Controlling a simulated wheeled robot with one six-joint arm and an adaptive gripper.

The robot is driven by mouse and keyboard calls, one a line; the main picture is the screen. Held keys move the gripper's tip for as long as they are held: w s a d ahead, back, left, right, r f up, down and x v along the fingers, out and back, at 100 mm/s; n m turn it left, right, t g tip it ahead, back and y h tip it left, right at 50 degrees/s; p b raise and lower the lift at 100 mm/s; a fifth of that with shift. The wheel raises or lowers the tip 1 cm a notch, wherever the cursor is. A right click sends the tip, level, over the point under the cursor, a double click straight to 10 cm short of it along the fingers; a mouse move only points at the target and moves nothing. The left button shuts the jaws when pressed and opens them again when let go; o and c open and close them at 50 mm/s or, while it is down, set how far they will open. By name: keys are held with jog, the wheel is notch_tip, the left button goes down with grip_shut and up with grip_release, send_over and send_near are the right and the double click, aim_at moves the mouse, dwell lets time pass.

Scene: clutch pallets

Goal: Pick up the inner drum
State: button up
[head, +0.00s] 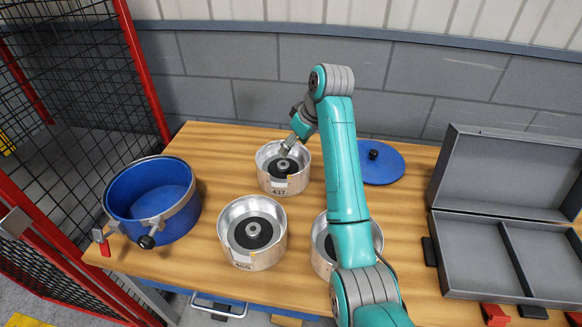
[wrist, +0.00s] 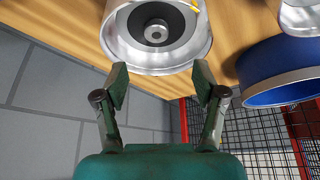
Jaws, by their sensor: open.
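Three silver metal drums with dark centre discs and hubs stand on the wooden table; I cannot tell which one is the inner drum. The back drum (head: 299,180), marked 437, is just below my gripper (head: 285,153). The front-left drum (head: 256,262) carries a number that is hard to read. The third drum (head: 319,258) is partly hidden behind my arm. In the wrist view my gripper (wrist: 160,82) is open and empty, its fingers apart near the rim of a silver drum (wrist: 157,69), whose hub shows beyond the fingertips.
A blue drum (head: 125,223) with a clamp ring stands open at the table's left, and shows in the wrist view (wrist: 278,62). A blue lid (head: 386,172) lies behind my arm. An open grey case (head: 480,217) is at the right. Mesh fencing (head: 75,90) and a wall (head: 220,85) bound the table (head: 205,145).

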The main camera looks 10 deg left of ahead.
send_over(283, 164)
jog(key=s+d, duration=0.1)
jog(key=d, duration=0.2)
notch_tip(283, 164, down, 5)
jog(key=shift+s+a+r, duration=0.1)
jog(key=shift+a, duration=0.05)
jog(key=shift+s+x, duration=0.15)
jog(key=shift+x, duration=1.15)
jog(key=shift+s+x, duration=0.1)
jog(key=shift+x, duration=1.25)
jog(key=shift+c, duration=0.2)
jog(key=shift+s, duration=0.1)
grip_shut()
jog(key=shift+r, duration=0.15)
